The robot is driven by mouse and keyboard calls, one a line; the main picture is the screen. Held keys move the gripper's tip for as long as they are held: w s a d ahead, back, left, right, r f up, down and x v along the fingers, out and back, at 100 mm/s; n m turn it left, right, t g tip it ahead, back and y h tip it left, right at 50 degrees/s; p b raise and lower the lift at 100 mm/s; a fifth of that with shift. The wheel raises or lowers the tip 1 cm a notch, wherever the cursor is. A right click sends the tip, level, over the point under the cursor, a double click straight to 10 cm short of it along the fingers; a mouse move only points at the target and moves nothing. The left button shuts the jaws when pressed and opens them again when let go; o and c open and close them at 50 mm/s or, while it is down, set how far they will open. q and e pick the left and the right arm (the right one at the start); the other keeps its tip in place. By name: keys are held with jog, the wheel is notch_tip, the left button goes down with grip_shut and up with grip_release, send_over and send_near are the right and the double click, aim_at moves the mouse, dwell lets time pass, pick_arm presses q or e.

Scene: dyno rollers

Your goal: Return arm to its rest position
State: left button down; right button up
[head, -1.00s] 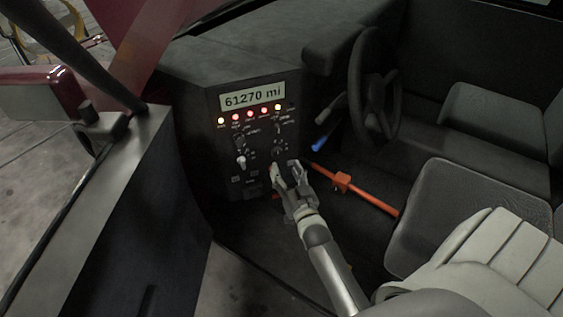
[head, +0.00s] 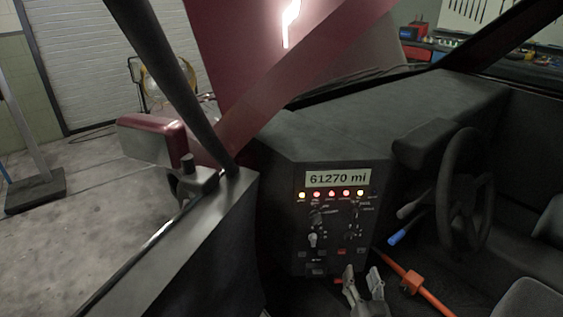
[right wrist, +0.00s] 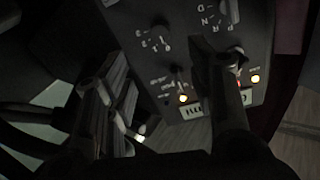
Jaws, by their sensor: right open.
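My right gripper (head: 364,284) is at the bottom of the head view, just in front of the lower part of the control panel (head: 320,262). Its two fingers are apart with nothing between them. In the right wrist view the open fingers (right wrist: 165,95) frame part of the panel, with its knobs and lit lamps, seen upside down. I cannot tell whether a fingertip touches the panel. The panel's display (head: 338,179) reads 61270 mi, above a row of lit lamps. My left gripper is not in view.
A steering wheel (head: 466,190) and an orange bar (head: 428,297) are to the right of the panel. The open door (head: 190,240) with its red mirror (head: 152,138) stands to the left. Seats are at the lower right. The garage floor (head: 60,230) beyond the door is open.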

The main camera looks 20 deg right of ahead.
jog(key=s+a+f+n+g+y, duration=0.1)
jog(key=s+a+n+g+y, duration=0.1)
jog(key=s+a+g, duration=0.4)
jog(key=s+a+n+g+y, duration=0.1)
jog(key=s+a+n+g, duration=0.2)
jog(key=s, duration=0.6)
jog(key=s+a+f+n+g+y, duration=0.1)
jog(key=s+a+n+g+y, duration=0.1)
jog(key=s+a+g, duration=0.4)
jog(key=s+d+f, duration=0.1)
jog(key=s+f, duration=0.2)
jog(key=f, duration=2.3)
jog(key=s+d+f+g, duration=0.1)
jog(key=s+d+f, duration=0.2)
jog(key=s+f, duration=1.3)
jog(key=shift+s+n+g, duration=0.3)
jog(key=shift+s+g, duration=0.1)
jog(key=shift+s, duration=0.1)
